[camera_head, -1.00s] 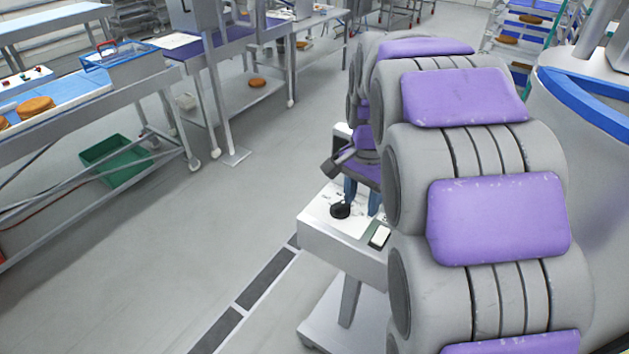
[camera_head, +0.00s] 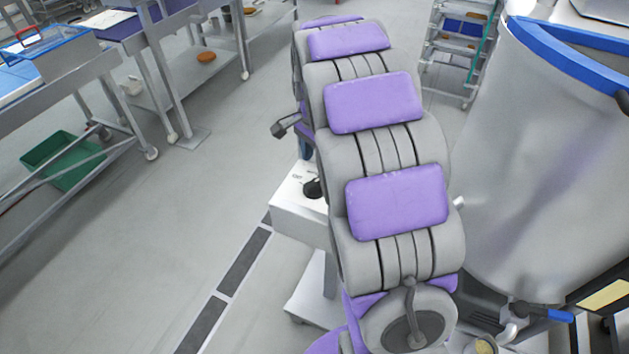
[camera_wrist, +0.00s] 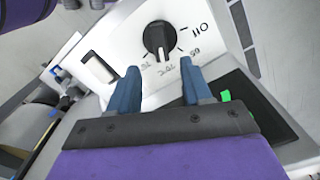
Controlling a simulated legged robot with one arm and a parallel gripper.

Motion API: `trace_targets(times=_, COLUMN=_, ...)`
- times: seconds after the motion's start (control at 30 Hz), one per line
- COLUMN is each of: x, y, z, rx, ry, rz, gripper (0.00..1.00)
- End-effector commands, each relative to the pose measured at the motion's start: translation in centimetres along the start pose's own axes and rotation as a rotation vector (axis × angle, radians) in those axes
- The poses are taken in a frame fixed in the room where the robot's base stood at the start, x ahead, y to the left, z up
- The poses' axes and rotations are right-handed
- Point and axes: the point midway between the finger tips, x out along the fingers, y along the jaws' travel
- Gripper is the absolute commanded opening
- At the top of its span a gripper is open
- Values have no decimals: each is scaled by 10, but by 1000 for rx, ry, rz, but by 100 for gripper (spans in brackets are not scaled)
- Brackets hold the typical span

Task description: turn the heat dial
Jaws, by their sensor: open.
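The dial lies ahead of the gap between the fingertips, and I see no contact. In the head view the dial (camera_head: 312,188) is partly hidden by my arm, on top of a white pedestal box (camera_head: 300,222).
A white rocker switch (camera_wrist: 99,67) sits left of the dial on the panel. A large steel vat (camera_head: 540,170) with a blue rim stands to the right. A green crate (camera_head: 62,158) lies under a steel table at left. The floor at left is clear.

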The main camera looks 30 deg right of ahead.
Motion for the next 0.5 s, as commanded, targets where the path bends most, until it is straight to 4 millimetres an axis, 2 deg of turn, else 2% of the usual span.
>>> trace_targets(times=0.03, x=12, y=1, z=1, rx=-1, ry=-3, rz=4, gripper=49)
trace_targets(times=0.2, x=44, y=0, z=2, rx=-1, ry=-1, rz=3, gripper=49)
trace_targets(times=0.4, x=72, y=0, z=0, rx=-1, ry=0, rz=1, gripper=49)
trace_targets(times=0.5, x=80, y=0, z=0, rx=-1, ry=0, rz=1, gripper=49)
